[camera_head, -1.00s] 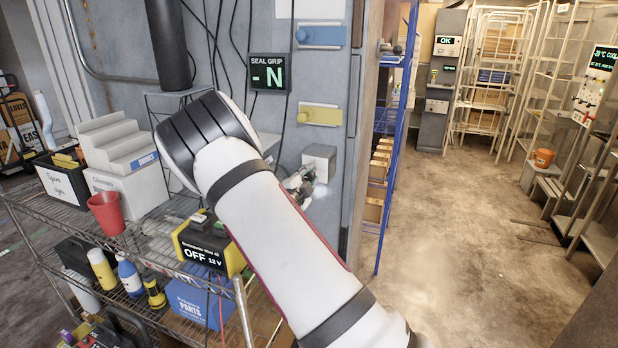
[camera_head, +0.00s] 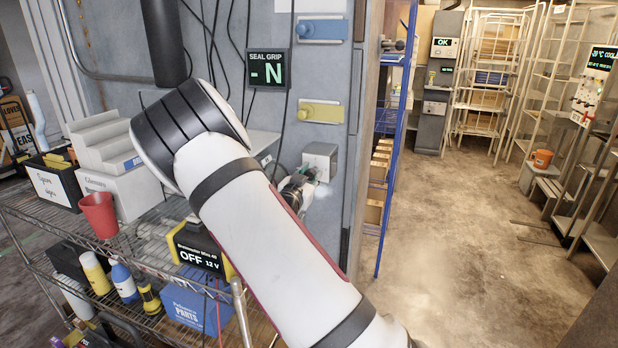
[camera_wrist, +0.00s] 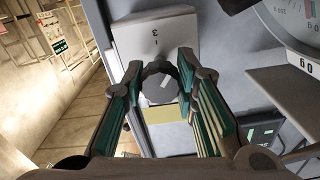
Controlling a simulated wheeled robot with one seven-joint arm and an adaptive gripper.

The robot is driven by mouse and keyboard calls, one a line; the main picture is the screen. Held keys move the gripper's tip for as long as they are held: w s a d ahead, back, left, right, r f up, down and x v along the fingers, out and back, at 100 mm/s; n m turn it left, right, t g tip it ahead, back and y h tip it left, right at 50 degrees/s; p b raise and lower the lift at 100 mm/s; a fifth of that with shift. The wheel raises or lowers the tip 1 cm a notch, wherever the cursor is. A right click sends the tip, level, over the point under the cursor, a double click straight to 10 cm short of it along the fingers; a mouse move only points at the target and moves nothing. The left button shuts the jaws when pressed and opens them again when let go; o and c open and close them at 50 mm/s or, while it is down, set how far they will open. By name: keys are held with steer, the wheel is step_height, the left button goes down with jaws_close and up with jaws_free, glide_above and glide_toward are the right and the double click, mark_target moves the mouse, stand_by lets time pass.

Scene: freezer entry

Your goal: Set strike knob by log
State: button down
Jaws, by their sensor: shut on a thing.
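The strike knob (camera_wrist: 157,84) is dark and round with a pale mark, on a light box (camera_wrist: 152,38) that bears a "3" in the wrist view. In the head view this grey box (camera_head: 320,162) sticks out from the grey door frame, below a yellow plate. My gripper (camera_wrist: 158,92) has its fingers on both sides of the knob and is shut on it. In the head view my gripper (camera_head: 302,186) is at the box front, and the knob is hidden. I cannot make out a log.
A "SEAL GRIP -N" display (camera_head: 269,69) hangs above, with loose cables beside it. A wire rack (camera_head: 150,235) with a red cup (camera_head: 98,214) and a power unit (camera_head: 203,252) reading OFF stands left. A blue shelf (camera_head: 398,130) stands right.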

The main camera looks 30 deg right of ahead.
steer(key=n, duration=0.3)
steer(key=shift+n+b, duration=0.3)
steer(key=shift+n, duration=1.8)
steer(key=c, duration=1.2)
jaws_free()
steer(key=shift+c, duration=0.2)
steer(key=shift+a, duration=0.1)
steer(key=v, duration=1.2)
